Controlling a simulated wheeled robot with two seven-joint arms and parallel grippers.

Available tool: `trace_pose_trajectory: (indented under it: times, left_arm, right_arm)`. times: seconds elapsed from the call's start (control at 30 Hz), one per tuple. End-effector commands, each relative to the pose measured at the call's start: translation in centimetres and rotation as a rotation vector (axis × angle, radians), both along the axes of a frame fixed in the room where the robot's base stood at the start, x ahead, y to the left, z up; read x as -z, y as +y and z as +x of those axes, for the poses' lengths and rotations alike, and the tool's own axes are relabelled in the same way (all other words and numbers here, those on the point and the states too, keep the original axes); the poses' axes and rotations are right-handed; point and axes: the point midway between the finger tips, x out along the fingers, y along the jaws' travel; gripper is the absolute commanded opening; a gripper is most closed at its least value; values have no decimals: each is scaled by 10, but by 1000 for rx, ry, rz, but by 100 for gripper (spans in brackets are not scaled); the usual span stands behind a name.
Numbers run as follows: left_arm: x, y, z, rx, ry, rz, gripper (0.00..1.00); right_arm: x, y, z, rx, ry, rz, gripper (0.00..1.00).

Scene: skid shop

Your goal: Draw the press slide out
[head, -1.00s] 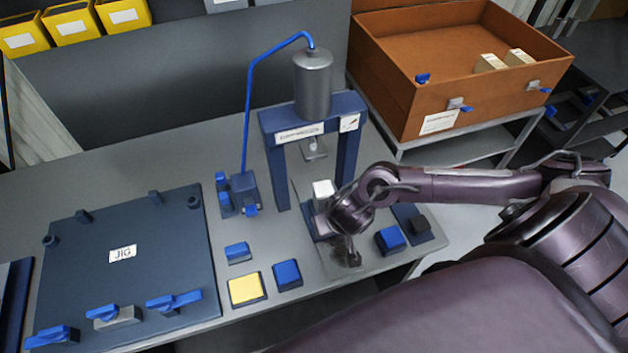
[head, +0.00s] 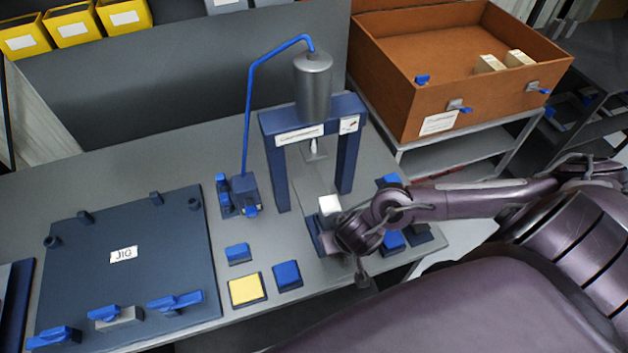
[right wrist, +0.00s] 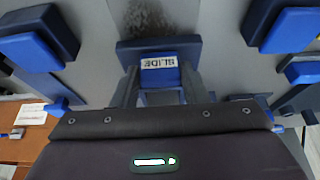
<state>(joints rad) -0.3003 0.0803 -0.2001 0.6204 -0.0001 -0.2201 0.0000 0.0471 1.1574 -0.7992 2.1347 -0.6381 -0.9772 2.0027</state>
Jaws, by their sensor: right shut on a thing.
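The press (head: 268,130) is a dark blue frame with a grey cylinder on top, standing on the bench. Its slide (head: 321,236) is a dark blue piece in front of the frame, with a white block (head: 329,205) on it. In the right wrist view the slide (right wrist: 126,48) carries a "SLIDE" label on its blue handle. My right gripper (right wrist: 160,88) is shut on that handle, one finger on each side. In the head view my right gripper (head: 350,258) is at the bench's front edge, and my wrist hides part of the slide. My left gripper is not in view.
A yellow button (head: 246,290) and blue blocks stand left of the slide. More blue blocks (head: 393,240) stand close on the right, partly behind my arm. The jig plate (head: 130,260) fills the bench's left. An orange crate (head: 390,80) stands at the back right.

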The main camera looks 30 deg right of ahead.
Motion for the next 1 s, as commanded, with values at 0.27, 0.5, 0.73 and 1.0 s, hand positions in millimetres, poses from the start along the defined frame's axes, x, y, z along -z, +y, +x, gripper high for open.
trace_pose_trajectory:
  times: [0.27, 0.5, 0.73, 1.0]
  left_arm:
    - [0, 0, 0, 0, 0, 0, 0]
    - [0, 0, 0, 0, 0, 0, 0]
    - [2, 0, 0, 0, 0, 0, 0]
    - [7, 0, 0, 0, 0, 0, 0]
  right_arm:
    - [1, 1, -6, -1, 3, -2, 24]
    - [1, 1, -9, -1, 4, -2, 24]
    - [1, 5, -25, -2, 5, -3, 24]
    - [2, 9, -42, -3, 4, -4, 24]
